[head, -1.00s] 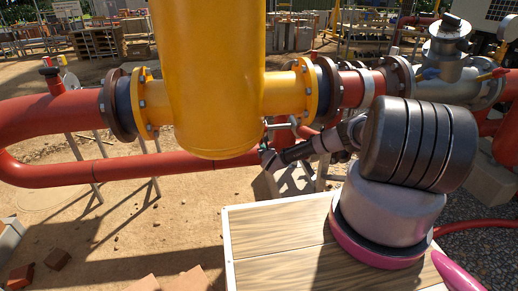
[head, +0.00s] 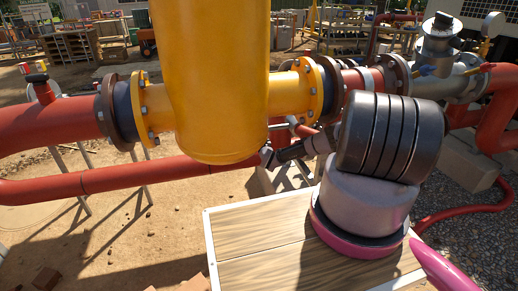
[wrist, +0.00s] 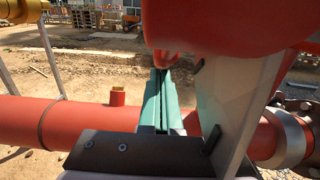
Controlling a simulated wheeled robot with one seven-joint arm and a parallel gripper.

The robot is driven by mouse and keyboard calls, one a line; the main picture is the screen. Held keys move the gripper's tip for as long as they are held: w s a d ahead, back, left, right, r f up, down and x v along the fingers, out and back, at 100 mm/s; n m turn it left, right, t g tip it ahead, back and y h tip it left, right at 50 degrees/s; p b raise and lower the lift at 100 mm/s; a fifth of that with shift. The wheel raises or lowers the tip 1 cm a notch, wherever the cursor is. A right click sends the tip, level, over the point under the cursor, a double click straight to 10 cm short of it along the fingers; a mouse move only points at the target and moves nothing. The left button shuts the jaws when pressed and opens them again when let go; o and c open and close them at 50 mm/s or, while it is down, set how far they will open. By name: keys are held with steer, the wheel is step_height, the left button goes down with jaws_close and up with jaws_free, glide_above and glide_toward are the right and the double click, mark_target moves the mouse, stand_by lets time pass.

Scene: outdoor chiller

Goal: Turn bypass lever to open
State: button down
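In the wrist view, two long green fingers of my gripper (wrist: 160,82) lie side by side with only a thin dark line between them. Their tips are just under a red rounded part (wrist: 176,60) below a large red body; whether they touch it is unclear. In the head view my gripper (head: 268,155) is small and dark, beside the lower right of the yellow vessel. I cannot clearly pick out the bypass lever.
The yellow vessel (head: 210,80) stands close left of my gripper. A lower red pipe (head: 120,178) runs behind it; a red pipe (wrist: 60,125) also crosses the wrist view. A wood-topped box (head: 265,235) is in front. Sandy ground lies open at left.

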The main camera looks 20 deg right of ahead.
steer(key=shift+w+r+t, duration=0.45)
steer(key=shift+r+t, duration=0.15)
steer(key=shift+t, duration=0.1)
steer(key=shift+s, duration=0.1)
